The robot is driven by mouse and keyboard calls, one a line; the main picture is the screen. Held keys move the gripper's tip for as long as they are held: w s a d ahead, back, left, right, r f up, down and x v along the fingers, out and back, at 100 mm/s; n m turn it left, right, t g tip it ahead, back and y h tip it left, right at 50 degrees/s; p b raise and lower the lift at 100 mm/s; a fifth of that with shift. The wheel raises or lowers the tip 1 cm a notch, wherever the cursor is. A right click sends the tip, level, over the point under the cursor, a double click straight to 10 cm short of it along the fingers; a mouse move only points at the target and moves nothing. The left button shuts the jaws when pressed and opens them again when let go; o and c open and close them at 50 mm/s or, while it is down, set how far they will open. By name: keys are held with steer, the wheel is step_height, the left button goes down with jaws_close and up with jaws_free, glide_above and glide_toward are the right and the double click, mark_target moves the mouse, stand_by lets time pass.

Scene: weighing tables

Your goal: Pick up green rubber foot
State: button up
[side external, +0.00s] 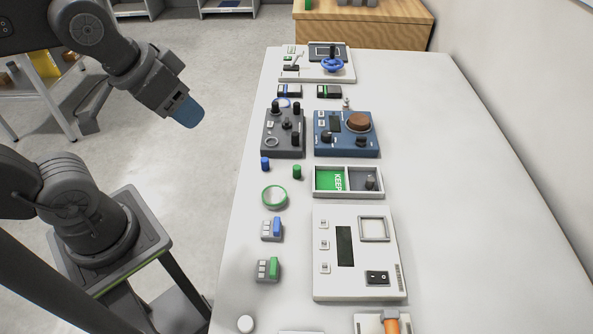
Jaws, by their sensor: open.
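A small green cylinder (297,172), which looks like the green rubber foot, stands upright on the white table (470,200). A similar blue cylinder (265,163) stands just left of it. My gripper (188,112), with blue at its end, hangs in the air left of the table's edge, up and left of the green foot and well apart from it. It is open, and nothing shows in it.
A green ring (274,196) lies just below the foot. A white two-part tray (347,195) with a green KEEP side is to its right. Grey (284,147) and blue (333,151) control boxes stand behind. A white device (360,287) is in front. The table's right side is clear.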

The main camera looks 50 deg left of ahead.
steer(key=shift+c, duration=1)
steer(key=m+g, duration=0.6)
steer(key=m, duration=1.5)
glide_above(297, 167)
step_height(297, 167, down, 23)
steer(key=shift+s+f, duration=0.1)
steer(key=shift+f, duration=2.85)
